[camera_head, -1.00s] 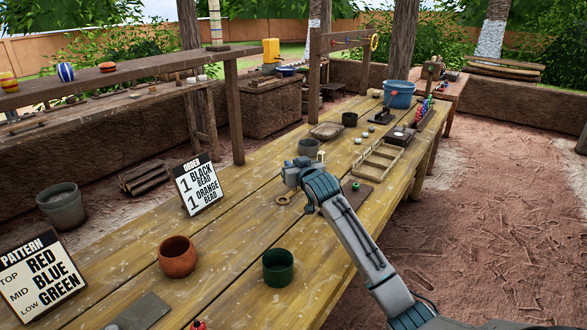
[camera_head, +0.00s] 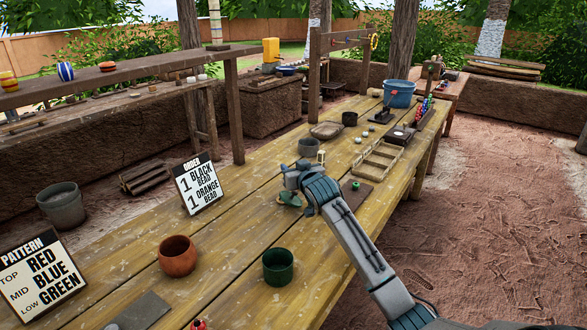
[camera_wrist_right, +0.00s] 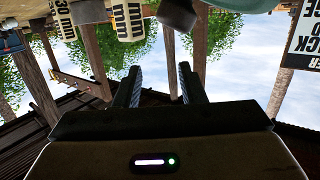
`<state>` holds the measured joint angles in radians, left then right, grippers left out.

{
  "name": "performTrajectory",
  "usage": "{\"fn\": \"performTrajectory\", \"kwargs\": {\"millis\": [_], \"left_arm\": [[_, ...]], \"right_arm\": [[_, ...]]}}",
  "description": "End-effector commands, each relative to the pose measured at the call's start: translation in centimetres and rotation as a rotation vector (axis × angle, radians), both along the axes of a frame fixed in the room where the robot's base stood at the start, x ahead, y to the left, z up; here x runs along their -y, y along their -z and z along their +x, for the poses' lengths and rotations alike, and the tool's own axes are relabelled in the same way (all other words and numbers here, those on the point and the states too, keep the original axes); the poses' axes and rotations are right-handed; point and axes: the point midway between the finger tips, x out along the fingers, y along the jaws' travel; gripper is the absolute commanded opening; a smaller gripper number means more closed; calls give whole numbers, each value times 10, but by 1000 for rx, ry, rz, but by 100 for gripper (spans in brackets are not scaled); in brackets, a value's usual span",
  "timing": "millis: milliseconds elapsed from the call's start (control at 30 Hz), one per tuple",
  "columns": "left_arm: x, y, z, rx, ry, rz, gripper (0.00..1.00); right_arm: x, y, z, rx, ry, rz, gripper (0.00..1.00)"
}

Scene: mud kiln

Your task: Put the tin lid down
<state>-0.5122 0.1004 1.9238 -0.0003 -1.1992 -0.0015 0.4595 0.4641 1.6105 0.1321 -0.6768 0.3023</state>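My right gripper (camera_head: 289,200) is low over the middle of the wooden table (camera_head: 225,262), right of the order sign. In the right wrist view its two fingers (camera_wrist_right: 160,82) stand apart with nothing visible between them. I cannot make out a tin lid for certain in either view. A grey tin-like cup (camera_head: 308,147) stands just behind the gripper. A small pale jar (camera_head: 321,157) is beside it. My left gripper is not in view.
The order sign (camera_head: 198,185), a brown pot (camera_head: 177,256) and a green cup (camera_head: 278,267) stand nearby. A divided wooden tray (camera_head: 377,158) and a dark board with a green bead (camera_head: 355,185) lie to the right.

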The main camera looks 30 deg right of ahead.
Motion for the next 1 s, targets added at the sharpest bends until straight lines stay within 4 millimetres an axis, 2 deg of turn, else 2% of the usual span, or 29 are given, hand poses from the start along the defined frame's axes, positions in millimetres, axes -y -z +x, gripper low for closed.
{"fn": "performTrajectory", "kwargs": {"millis": [167, 267, 467, 700, 833, 1000], "left_arm": [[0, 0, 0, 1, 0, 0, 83], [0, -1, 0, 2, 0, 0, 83], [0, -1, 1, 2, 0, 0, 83], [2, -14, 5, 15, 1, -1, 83], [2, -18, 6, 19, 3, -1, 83], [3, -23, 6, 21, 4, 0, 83]], "right_arm": [[0, -4, 0, 2, 0, 0, 37], [0, -14, 0, 3, 0, -1, 37], [-6, -17, -35, 0, -1, -5, 37], [-16, -24, -84, -1, -2, -4, 37], [-19, -28, -103, -1, 0, -5, 37], [-22, -30, -115, 0, 1, -1, 37]]}}
